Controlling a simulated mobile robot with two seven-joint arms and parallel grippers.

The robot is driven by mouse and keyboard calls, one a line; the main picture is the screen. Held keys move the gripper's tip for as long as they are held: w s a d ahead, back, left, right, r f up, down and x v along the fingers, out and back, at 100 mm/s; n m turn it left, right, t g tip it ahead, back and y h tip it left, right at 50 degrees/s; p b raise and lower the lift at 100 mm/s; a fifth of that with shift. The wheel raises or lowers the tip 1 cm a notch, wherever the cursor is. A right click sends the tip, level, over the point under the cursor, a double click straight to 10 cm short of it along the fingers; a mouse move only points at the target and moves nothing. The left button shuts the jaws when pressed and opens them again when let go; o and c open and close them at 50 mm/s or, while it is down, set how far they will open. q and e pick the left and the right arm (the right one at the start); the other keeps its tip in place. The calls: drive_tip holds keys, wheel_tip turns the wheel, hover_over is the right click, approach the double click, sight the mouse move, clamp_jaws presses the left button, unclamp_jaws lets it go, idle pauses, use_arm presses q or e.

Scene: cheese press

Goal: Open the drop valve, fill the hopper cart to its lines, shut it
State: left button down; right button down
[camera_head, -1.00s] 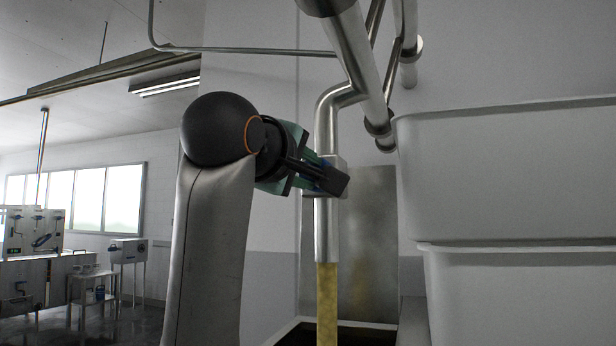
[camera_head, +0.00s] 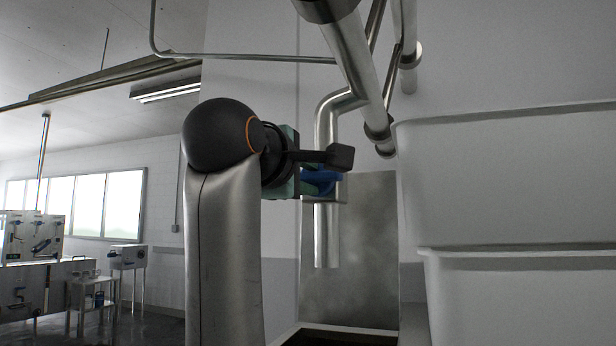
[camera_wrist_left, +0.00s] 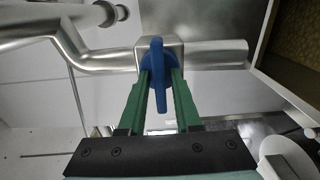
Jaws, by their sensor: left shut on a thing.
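The drop valve is a square metal body on the steel drop pipe (camera_head: 327,235). Its blue handle (camera_head: 320,183) lies crosswise to the pipe and also shows in the left wrist view (camera_wrist_left: 157,62). My left gripper (camera_wrist_left: 158,80) is shut on the handle, with its green fingers on either side of it. Nothing flows from the pipe's open lower end. The hopper cart shows only in part below the pipe, with its pale rim (camera_head: 300,330) and a brown inside. In the left wrist view, tan contents (camera_wrist_left: 300,42) lie inside it. Its fill lines are not visible. My right gripper is out of view.
Large stacked white tubs (camera_head: 520,190) fill the right side. Steel pipes (camera_head: 365,75) run overhead, close above my left gripper. A grey metal panel (camera_head: 370,240) stands behind the drop pipe. A small table (camera_head: 92,283) and equipment are far left.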

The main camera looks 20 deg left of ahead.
use_arm(q)
drive_tip(key=shift+f, duration=0.1)
drive_tip(key=c, duration=0.9)
unclamp_jaws()
drive_tip(key=shift+o, duration=0.2)
drive_tip(key=shift+s+b, duration=0.3)
drive_tip(key=shift+s, duration=0.2)
drive_tip(key=s+b, duration=0.3)
drive_tip(key=s, duration=0.8)
drive_tip(key=shift+s+a, duration=0.25)
drive_tip(key=shift+s, duration=0.05)
